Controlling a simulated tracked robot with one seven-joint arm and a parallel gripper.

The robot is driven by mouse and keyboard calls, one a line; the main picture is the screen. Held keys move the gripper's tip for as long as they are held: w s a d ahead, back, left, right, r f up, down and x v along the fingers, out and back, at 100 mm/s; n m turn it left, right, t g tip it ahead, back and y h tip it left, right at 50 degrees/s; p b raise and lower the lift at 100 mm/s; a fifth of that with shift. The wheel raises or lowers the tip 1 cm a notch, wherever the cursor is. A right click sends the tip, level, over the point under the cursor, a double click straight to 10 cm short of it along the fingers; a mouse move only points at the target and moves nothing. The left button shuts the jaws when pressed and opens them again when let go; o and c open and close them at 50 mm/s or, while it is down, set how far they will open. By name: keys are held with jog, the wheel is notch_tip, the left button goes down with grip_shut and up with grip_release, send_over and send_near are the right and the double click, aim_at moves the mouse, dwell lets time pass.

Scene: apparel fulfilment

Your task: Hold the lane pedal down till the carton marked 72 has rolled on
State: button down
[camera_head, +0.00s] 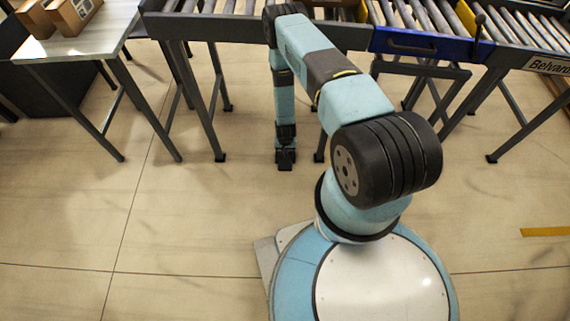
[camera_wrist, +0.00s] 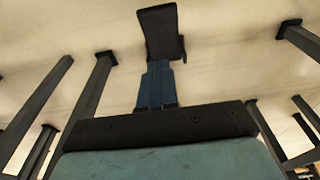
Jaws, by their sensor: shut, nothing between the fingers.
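The lane pedal (camera_head: 285,162) is a small dark block low near the floor, under the front of the roller conveyor. In the wrist view it shows as a black plate (camera_wrist: 160,30) beyond my fingers. My gripper (camera_head: 285,146) points straight down over it, shut and empty. In the wrist view the blue fingers (camera_wrist: 158,72) are together and their tips meet the near end of the plate. I cannot tell whether they press it down. No carton with a readable 72 shows; the upper picture edge cuts off much of the conveyor top.
The roller conveyor (camera_head: 215,27) crosses the top, with a blue section (camera_head: 430,43) right of my arm. Its dark legs (camera_head: 200,105) stand around my gripper. Brown cartons (camera_head: 72,12) lie on a side table (camera_head: 75,45) at upper left. The floor in front is clear.

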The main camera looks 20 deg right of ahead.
send_over(285, 166)
notch_tip(285, 166, down, 11)
jog(key=shift+d, duration=0.1)
jog(key=shift+s+f, duration=0.2)
jog(key=shift+f, duration=0.65)
jog(key=shift+s+a+f, duration=0.15)
jog(key=shift+s+f, duration=0.35)
jog(key=shift+f, duration=0.6)
jog(key=shift+s+a+f, duration=0.2)
jog(key=shift+s+f, duration=0.25)
jog(key=shift+f, duration=0.6)
jog(key=shift+s+a+f, duration=0.15)
jog(key=shift+s+f, duration=0.35)
jog(key=shift+f, duration=0.6)
jog(key=shift+s, duration=0.1)
jog(key=shift+s+a+f, duration=0.1)
jog(key=s+r, duration=0.2)
jog(key=r, duration=0.4)
jog(key=s+a+r, duration=0.1)
jog(key=s+r, duration=0.1)
jog(key=r, duration=0.4)
jog(key=shift+s+a+r, duration=0.3)
jog(key=shift+s+r, duration=0.05)
